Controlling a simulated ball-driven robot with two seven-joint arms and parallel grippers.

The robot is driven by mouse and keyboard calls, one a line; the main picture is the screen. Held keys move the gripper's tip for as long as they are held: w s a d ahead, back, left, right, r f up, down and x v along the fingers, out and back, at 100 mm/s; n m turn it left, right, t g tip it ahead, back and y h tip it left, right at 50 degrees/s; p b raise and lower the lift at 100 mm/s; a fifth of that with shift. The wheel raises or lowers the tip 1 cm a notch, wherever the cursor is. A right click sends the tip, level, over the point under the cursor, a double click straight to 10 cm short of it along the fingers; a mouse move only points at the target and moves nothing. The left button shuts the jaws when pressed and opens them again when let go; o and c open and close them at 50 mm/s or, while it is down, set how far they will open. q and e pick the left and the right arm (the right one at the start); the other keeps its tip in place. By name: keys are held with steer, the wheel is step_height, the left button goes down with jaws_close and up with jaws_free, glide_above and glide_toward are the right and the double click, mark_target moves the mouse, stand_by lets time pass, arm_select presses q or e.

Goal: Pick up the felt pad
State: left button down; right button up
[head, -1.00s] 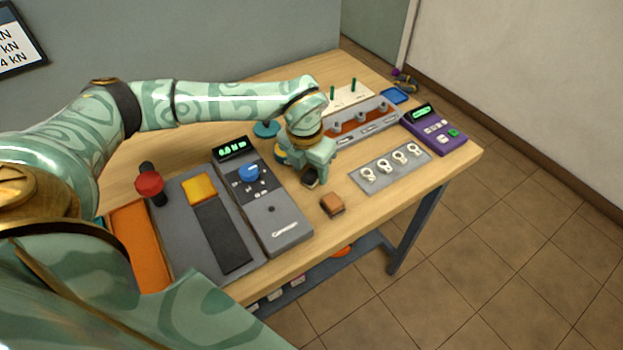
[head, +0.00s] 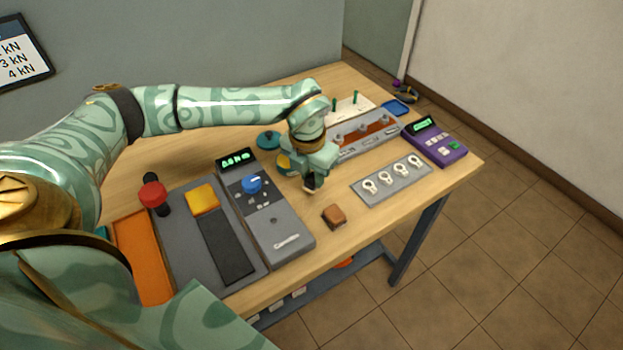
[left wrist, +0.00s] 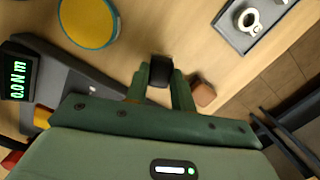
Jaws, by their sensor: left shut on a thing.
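A small black block, which I take to be the felt pad (left wrist: 160,73), sits between the two green fingers of my left gripper (left wrist: 161,84) in the left wrist view. The fingers are shut on it. In the head view my left gripper (head: 312,178) is over the middle of the wooden table, and the dark pad (head: 310,186) shows at its tips, seemingly just above the tabletop. The fingers hide the pad's sides. My right gripper is not in view.
A brown block (head: 334,216) lies close in front of my left gripper. A grey torque tester (head: 286,236) stands to the left, a grey tray of white rings (head: 392,181) to the right. A yellow disc with a teal rim (left wrist: 88,21) lies nearby.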

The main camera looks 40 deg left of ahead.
arm_select(q)
steer(key=s+d+r+p, duration=0.2)
steer(key=d+r, duration=0.8)
steer(key=d, duration=0.3)
steer(key=shift+d+r, duration=0.3)
steer(key=shift+d, duration=0.1)
steer(key=c, duration=1.8)
jaws_free()
steer(key=shift+c, duration=1.3)
